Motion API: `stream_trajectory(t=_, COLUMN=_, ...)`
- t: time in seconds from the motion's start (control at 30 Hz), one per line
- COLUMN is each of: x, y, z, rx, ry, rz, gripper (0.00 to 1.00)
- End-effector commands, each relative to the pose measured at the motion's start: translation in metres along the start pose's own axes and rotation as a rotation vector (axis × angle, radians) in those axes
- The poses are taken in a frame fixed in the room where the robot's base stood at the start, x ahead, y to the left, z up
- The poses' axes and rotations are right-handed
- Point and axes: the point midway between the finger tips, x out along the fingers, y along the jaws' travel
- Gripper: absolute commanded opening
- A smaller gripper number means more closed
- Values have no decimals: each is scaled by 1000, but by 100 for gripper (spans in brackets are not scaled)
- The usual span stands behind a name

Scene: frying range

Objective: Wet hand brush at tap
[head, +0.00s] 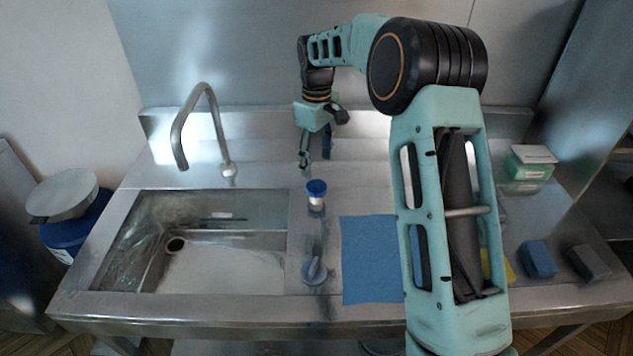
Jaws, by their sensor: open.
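The tap (206,125) is a curved metal spout behind the sink (285,245), its mouth over the sink's back edge. No water is seen running from it. My gripper (316,155) is open, pointing down over the back of the counter, right of the tap. A dark blue upright piece (327,142) shows at its fingers; I cannot tell whether it is the brush. A blue-grey item with a round end (314,270) lies right of the sink; it may be the hand brush, but its bristles cannot be made out.
A small blue-lidded jar (316,195) stands between gripper and sink. A blue cloth (370,258) lies on the counter. At right are a blue block (537,258), a dark grey block (588,263) and a green box (528,170). A blue tub (65,228) stands at left.

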Motion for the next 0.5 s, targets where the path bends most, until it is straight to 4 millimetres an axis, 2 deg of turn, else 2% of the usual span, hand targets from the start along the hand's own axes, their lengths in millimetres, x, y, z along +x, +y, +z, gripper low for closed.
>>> stream_trajectory(t=0.1, x=24, y=-1, z=1, rx=1, ry=-4, rz=-3, gripper=57)
stream_trajectory(t=0.3, x=59, y=-1, z=0, rx=1, ry=-1, rz=-2, gripper=57)
stream_trajectory(t=0.5, x=78, y=0, z=0, rx=1, ry=0, rz=0, gripper=57)
